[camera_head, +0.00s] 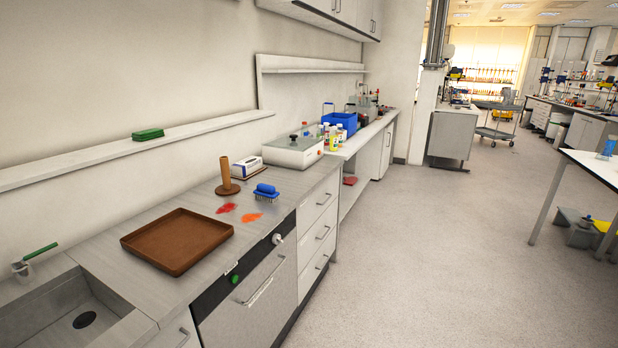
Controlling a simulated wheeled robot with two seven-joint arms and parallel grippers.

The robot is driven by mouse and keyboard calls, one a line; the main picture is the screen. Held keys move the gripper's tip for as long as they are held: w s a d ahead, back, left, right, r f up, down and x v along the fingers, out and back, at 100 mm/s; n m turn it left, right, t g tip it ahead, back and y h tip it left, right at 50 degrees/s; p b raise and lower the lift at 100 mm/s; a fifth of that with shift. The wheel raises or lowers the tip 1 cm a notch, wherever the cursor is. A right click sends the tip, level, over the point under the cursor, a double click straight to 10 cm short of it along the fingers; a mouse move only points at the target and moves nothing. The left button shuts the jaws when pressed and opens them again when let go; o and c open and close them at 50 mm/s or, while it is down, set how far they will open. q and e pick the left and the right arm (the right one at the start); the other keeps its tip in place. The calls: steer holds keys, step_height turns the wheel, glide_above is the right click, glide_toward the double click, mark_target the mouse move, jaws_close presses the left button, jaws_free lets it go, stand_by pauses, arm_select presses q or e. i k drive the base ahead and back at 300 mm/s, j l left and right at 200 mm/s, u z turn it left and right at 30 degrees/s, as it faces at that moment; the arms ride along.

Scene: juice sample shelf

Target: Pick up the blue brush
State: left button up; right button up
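The blue brush (265,190) lies on the grey counter near its front edge, above the drawers. It has a blue back and bristles pointing down at the counter. Red and orange stains lie on the counter just left of it. Neither of my grippers shows in the head view, and nothing is holding the brush.
A brown tray (178,240) and an orange-brown upright holder (227,178) stand left of the brush. A white box (247,167) and a white device (292,151) stand behind it. A sink (75,318) is at lower left.

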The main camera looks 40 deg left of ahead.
mark_target(264, 191)
steer(key=i+u, duration=0.2)
steer(key=i, duration=0.35)
steer(key=i+l+u, duration=0.2)
steer(key=i, duration=0.35)
steer(key=i+l+u, duration=0.15)
steer(key=i, duration=0.35)
steer(key=i+l+u, duration=0.2)
steer(key=i+l, duration=0.2)
steer(key=i, duration=0.15)
steer(key=i+l+u, duration=0.2)
steer(key=i+l, duration=0.2)
steer(key=i, duration=0.1)
